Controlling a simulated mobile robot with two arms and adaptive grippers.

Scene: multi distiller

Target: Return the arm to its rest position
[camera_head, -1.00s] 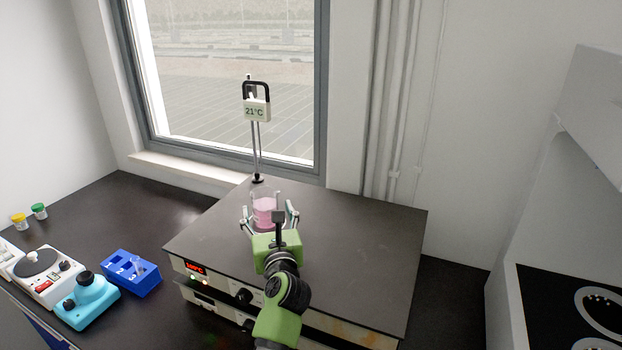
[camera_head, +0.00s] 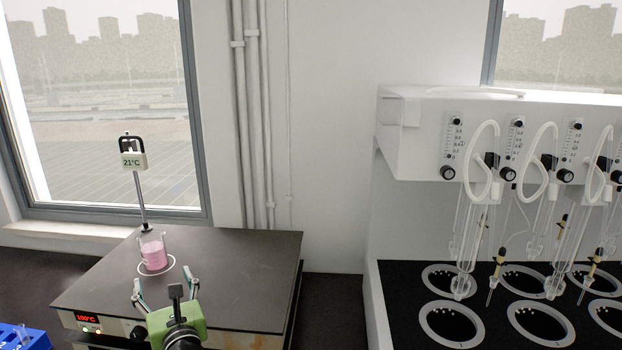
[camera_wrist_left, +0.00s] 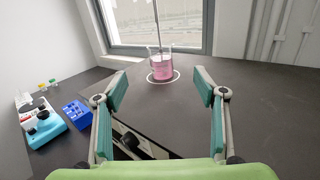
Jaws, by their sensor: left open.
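My left gripper (camera_head: 166,290) is open and empty over the front of the dark hot plate (camera_head: 232,272). In the left wrist view its two teal-padded fingers (camera_wrist_left: 162,95) stand wide apart with nothing between them. A glass beaker of pink liquid (camera_head: 153,253) stands upright on the plate, inside a pale ring, beyond the fingertips and apart from them. It also shows in the left wrist view (camera_wrist_left: 161,66). The plate's red display (camera_head: 88,318) reads 100°C. My right gripper is not in view.
A thermometer on a rod (camera_head: 134,160) reads 21°C above the beaker. A white multi-position distiller (camera_head: 440,130) with tubes and round wells stands at right. A blue rack (camera_head: 20,338) sits at lower left. The wall and window are behind the plate.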

